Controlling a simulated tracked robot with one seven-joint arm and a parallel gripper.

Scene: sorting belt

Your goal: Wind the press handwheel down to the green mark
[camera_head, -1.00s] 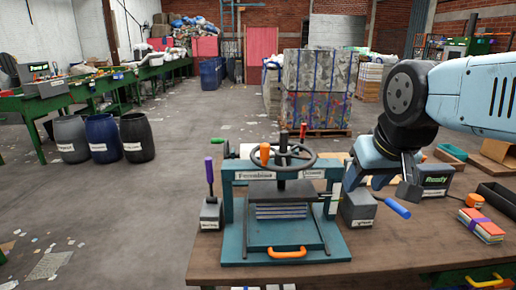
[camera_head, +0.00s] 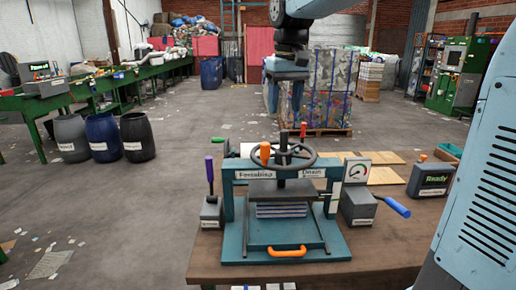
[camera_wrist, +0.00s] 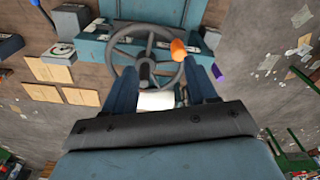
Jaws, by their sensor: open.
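The teal press (camera_head: 228,205) stands on the brown table. Its dark handwheel (camera_head: 312,157) lies flat on top, with an upright orange knob (camera_head: 265,153) at its left side. The dark press plate (camera_head: 278,189) sits just above a layered stack (camera_head: 281,210). A dial gauge (camera_head: 356,171) stands at the press's right; I cannot make out a green mark. My gripper (camera_head: 284,108) is open and empty, pointing down, raised above the wheel. In the wrist view my gripper (camera_wrist: 160,88) shows spread fingers around part of the wheel's rim (camera_wrist: 117,52), the orange knob (camera_wrist: 178,49) near the right finger; no contact is clear.
A purple-handled lever (camera_head: 209,178) stands left of the press. A blue-handled lever (camera_head: 397,206) sticks out at its right. A "Ready" box (camera_head: 430,180) stands further right. Flat tan boards (camera_head: 384,175) lie behind the gauge. My arm covers the table's right side.

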